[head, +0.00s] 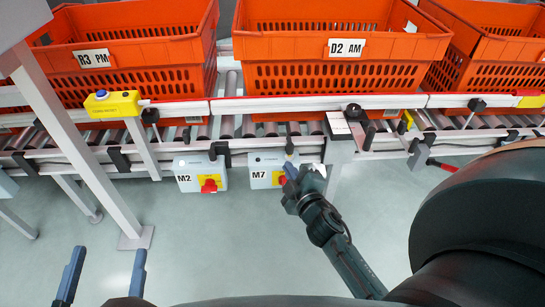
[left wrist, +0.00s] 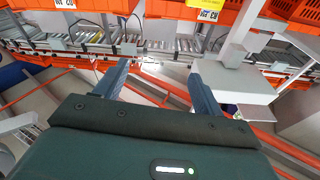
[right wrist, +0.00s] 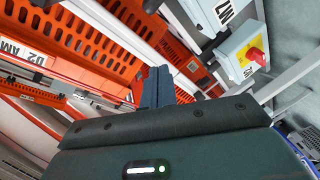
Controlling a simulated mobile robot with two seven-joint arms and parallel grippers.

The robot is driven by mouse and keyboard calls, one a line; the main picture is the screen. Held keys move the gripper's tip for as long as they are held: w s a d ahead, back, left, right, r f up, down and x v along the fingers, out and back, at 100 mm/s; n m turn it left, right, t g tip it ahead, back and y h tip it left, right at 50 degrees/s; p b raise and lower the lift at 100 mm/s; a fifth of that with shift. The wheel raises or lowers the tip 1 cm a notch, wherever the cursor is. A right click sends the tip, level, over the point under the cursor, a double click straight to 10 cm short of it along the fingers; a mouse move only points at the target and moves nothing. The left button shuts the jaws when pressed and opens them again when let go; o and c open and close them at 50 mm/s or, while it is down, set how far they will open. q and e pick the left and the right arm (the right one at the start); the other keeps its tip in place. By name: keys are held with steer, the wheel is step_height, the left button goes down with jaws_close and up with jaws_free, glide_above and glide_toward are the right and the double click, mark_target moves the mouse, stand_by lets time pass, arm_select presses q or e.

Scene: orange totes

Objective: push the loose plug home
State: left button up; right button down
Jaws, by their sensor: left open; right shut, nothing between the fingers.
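I cannot make out for certain a loose plug or its socket in any view. Two pale boxes hang under the conveyor rail in the head view: M2 (head: 187,166) and M7 (head: 262,160), each with a yellow plate; M2 has a red knob (head: 209,186). My right gripper (head: 290,172) is shut and empty in front of M7's right side, partly hiding its red part; I cannot tell if it touches. The right wrist view shows the shut fingertips (right wrist: 157,72) and both boxes at upper right. My left gripper (head: 103,250) is open and empty over the floor, low left.
Orange totes, R3 PM (head: 130,62) and D2 AM (head: 335,75), stand on the roller conveyor. A yellow box with a blue button (head: 112,103) sits on the rail at left. A red-handled item (head: 443,166) lies right of the boxes. A grey post stands at left; floor below is clear.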

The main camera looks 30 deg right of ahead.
mark_target(287, 150)
steer(key=shift+w, duration=0.1)
stand_by(0.3)
steer(key=w+d+f+b, duration=0.1)
steer(key=w, duration=0.2)
steer(key=w+d+f+b, duration=0.1)
steer(key=w+d+b, duration=0.1)
steer(key=w, duration=0.1)
steer(key=w+d+f+b, duration=0.1)
steer(key=w+d, duration=0.1)
steer(key=w, duration=0.1)
steer(key=shift+w+d+f, duration=0.1)
steer(key=shift+w+f, duration=0.2)
steer(key=shift+w, duration=0.1)
arm_select(q)
steer(key=shift+w+d+r+t+h, duration=0.1)
steer(key=shift+d+r+t+h, duration=0.05)
steer(key=shift+r+t+h, duration=0.15)
steer(key=shift+w+d+r+t+h, duration=0.1)
steer(key=shift+r+t+h, duration=0.1)
steer(key=shift+r+h, duration=0.2)
